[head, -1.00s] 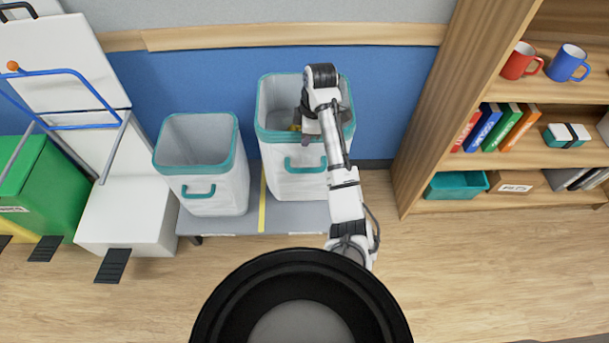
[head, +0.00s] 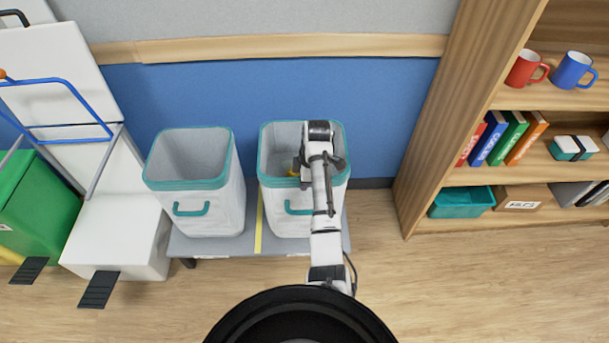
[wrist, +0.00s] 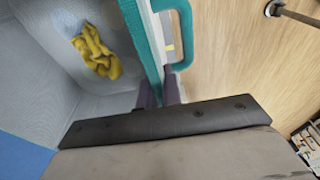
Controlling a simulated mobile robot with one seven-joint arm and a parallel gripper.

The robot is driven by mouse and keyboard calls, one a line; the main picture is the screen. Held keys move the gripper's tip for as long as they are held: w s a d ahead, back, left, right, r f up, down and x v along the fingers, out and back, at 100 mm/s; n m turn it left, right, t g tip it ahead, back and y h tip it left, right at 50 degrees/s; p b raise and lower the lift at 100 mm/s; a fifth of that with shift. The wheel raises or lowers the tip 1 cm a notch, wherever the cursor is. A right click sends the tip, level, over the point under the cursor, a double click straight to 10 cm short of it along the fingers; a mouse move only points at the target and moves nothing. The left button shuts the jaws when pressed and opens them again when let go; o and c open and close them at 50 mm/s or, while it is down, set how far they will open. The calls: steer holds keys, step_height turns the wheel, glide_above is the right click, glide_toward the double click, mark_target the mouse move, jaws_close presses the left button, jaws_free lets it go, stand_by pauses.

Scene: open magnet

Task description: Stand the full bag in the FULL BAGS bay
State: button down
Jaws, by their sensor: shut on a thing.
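The right bag (head: 292,220), white with a teal rim and front handle, stands upright on the right part of a grey platform (head: 215,249). Yellow cloth lies at its bottom, clear in the wrist view (wrist: 97,50). My gripper (head: 319,178) is over the front right of this bag; in the wrist view its fingers (wrist: 160,95) are shut on the teal rim. The left bag (head: 212,213) is a similar bag, looks empty, and stands on the left part. A yellow line (head: 258,228) runs between them. No FULL BAGS lettering is readable; my arm hides part of the right bag.
A blue wall panel (head: 385,110) is close behind the bags. A wooden shelf (head: 425,140) with mugs and books stands at right. A white block (head: 120,245) and a green bin (head: 40,210) are at left. The wooden floor at right is clear.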

steer(key=shift+w+f, duration=0.1)
steer(key=shift+f, duration=2.15)
steer(key=c, duration=1.6)
jaws_free()
steer(key=shift+f, duration=0.1)
steer(key=r, duration=0.3)
steer(key=d+r, duration=0.1)
steer(key=r, duration=0.3)
steer(key=r+p, duration=0.1)
steer(key=r, duration=0.3)
steer(key=shift+d+r, duration=0.1)
steer(key=shift+d, duration=0.2)
steer(key=shift+d+r+p, duration=0.1)
steer(key=shift+r+p, duration=0.25)
steer(key=shift+r, duration=0.2)
